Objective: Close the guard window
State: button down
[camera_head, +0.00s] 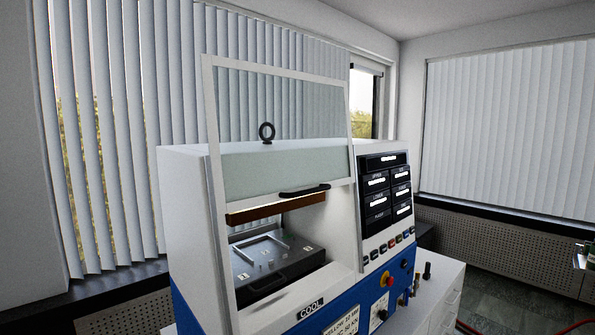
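The guard window (325,115) is a clear pane in a white frame on the front of the lab press (185,190). It is raised, with its upper part standing well above the press top. Its black handle (304,191) is on the lower bar of the frame. Below that bar the press opening is uncovered, showing a brown upper plate (262,210) and a dark lower plate (275,265) with a metal frame on it. No gripper can be made out for certain; a small metallic and green piece at the right edge is cut off and unclear.
The control panel (385,200), with displays and coloured buttons, is right of the opening. Knobs (405,298) stand on a white surface at the lower right. Open floor shows at right, with red cables.

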aim_at(208, 61)
jog(key=u, duration=0.7)
jog(key=i, duration=0.35)
jog(key=z, duration=0.4)
